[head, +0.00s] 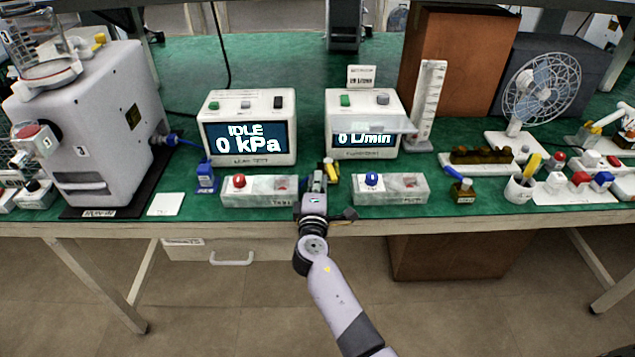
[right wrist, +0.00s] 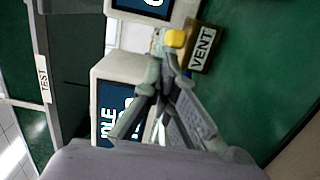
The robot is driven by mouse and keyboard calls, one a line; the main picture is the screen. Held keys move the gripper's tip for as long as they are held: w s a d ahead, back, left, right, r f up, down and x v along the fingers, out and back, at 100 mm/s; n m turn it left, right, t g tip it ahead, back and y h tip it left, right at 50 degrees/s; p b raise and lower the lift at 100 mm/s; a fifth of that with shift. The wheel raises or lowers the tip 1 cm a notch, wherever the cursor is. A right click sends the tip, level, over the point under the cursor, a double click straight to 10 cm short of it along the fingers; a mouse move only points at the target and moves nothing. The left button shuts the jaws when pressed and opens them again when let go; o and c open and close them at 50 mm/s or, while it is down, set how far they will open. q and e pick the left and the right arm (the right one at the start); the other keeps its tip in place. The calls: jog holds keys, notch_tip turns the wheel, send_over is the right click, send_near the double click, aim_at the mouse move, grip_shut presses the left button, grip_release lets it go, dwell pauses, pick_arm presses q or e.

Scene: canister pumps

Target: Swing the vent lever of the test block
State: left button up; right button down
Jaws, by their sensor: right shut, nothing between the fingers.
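The vent lever has a yellow end, which shows just right of my right fingertips in the head view (head: 332,168) and beyond them in the right wrist view (right wrist: 175,38). The test block, a small brass-coloured block with a VENT label (right wrist: 203,47), is beside it in the right wrist view. In the head view my gripper mostly hides this block. My right gripper (head: 319,172) is shut and empty, with its fingertips close to the lever; I cannot tell whether they touch it. My left gripper is not in view.
A leak tester (head: 248,160) reading IDLE, 0 kPa, stands behind left. A flow meter (head: 362,153) stands behind right. A tray with a red knob (head: 239,181) and one with a blue knob (head: 372,179) flank my gripper. Green mat lies bare behind the instruments.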

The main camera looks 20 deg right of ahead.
jog(key=n+y+p, duration=0.1)
jog(key=d+n+y+p, duration=0.1)
jog(key=y, duration=0.1)
jog(key=shift+s+d+r+t, duration=0.1)
jog(key=shift+s+d+t, duration=0.2)
jog(key=shift+s+t, duration=0.1)
jog(key=shift+s+d+n+y, duration=0.1)
jog(key=shift+d+n+y, duration=0.2)
jog(key=shift+y, duration=0.1)
jog(key=shift+s+d+y, duration=0.2)
jog(key=shift+y, duration=0.2)
jog(key=shift+d, duration=0.15)
jog(key=shift+s+d+f, duration=0.1)
jog(key=shift+f, duration=0.1)
